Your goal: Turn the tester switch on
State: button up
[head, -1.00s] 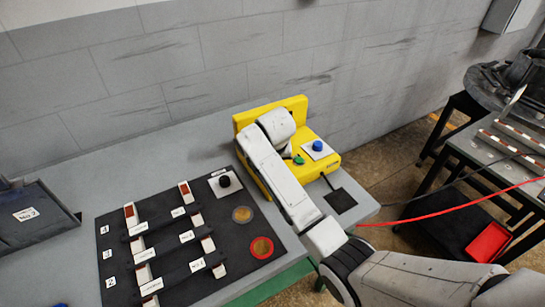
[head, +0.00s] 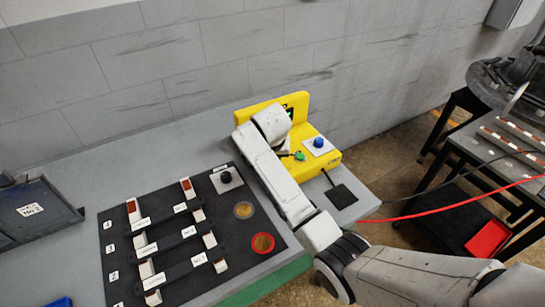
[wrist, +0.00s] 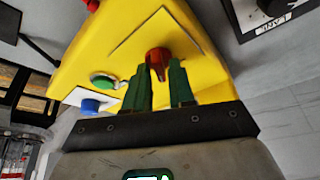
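The yellow tester (head: 318,129) stands on the grey bench against the wall, partly hidden by my arm in the head view. In the wrist view its yellow top (wrist: 110,62) carries a red knob (wrist: 158,57), a green button (wrist: 103,81) and a blue knob (wrist: 93,106) on a white plate. My gripper (wrist: 160,75) has green fingers standing on both sides of the red knob, with its narrow part between the tips. I cannot tell whether they press on it. In the head view my arm's last link hides the gripper and red knob.
A black board (head: 130,250) with strips, labels and round discs lies left of my arm. A black knob (head: 226,177) on a white plate sits at its corner. A dark case (head: 35,211) stands far left. A red cable (head: 440,207) runs right, towards a cart with a red tray (head: 487,239).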

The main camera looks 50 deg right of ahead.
jog(key=shift+o, duration=1.1)
jog(key=b+v, duration=0.1)
jog(key=v, duration=0.9)
jog(key=shift+r, duration=0.35)
jog(key=shift+s+a+f, duration=0.1)
jog(key=s+a+f+n+t+y, duration=0.1)
jog(key=s+a+f+n+y, duration=0.1)
jog(key=s+a+f+n, duration=0.55)
jog(key=s+a+f+n+y, duration=0.1)
jog(key=s+a+f, duration=0.1)
jog(key=s+a, duration=0.3)
jog(key=s+a+f+n, duration=0.1)
jog(key=s+a+f, duration=0.2)
jog(key=s, duration=0.5)
jog(key=s+d+f+g+b, duration=0.1)
jog(key=s+f+g, duration=0.2)
jog(key=s+f, duration=0.3)
jog(key=s+m, duration=0.1)
jog(key=s, duration=0.4)
jog(key=shift+d+f, duration=0.3)
jog(key=shift+f, duration=0.1)
